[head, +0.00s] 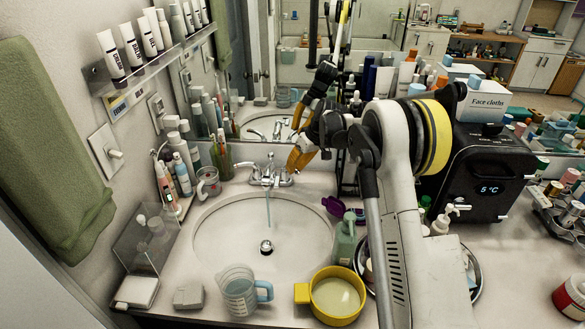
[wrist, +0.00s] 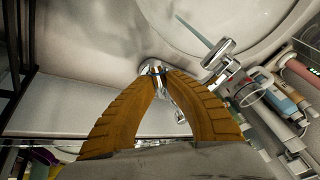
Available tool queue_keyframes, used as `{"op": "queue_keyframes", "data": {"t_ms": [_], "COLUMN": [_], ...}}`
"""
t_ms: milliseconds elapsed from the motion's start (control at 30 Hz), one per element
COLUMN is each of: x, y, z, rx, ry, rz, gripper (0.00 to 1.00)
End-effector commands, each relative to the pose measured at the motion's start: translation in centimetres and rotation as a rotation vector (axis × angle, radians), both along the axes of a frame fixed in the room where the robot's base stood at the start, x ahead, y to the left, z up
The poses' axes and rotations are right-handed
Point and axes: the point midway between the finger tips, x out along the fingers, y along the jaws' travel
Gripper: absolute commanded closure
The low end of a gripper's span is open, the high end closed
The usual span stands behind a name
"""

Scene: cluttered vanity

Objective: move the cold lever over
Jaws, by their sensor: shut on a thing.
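The chrome faucet (head: 268,172) stands at the back of the sink, and a bluish stream of water falls from its spout. The spout also shows in the wrist view (wrist: 214,56). My gripper (head: 291,168) reaches down from the right to the faucet's right-hand lever (head: 287,179), which I take as the cold one. In the wrist view, the orange fingers of my gripper (wrist: 154,72) close together around this chrome lever (wrist: 152,66). The fingertips cover part of it, so its exact angle is hidden.
The white sink basin (head: 225,240) lies in front. A glass mug (head: 208,183) and several bottles stand left of the faucet. A measuring jug (head: 238,292), a yellow pot (head: 302,293) and a green bottle (head: 344,240) stand along the front and right.

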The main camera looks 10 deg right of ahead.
Motion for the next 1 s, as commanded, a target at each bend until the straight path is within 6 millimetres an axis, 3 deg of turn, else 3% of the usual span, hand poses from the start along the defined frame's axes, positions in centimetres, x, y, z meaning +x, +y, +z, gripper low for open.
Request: {"op": "queue_keyframes", "data": {"t_ms": [233,267,300,333,667,1000], "x": [0.0,0.0,0.0,0.0,-0.1,-1.5], "y": [0.0,0.0,0.0,0.0,-0.1,-2.0], "z": [-0.1,-0.1,-0.1,-0.1,0.2,5.1], "rx": [-0.001,-0.002,-0.002,-0.002,-0.001,-0.001], "ry": [0.0,-0.001,-0.001,-0.001,0.0,-0.001], "rz": [0.0,-0.001,-0.001,-0.001,-0.002,-0.002], "gripper": [1.0,0.77,0.64,0.62,0.62,0.62]}}
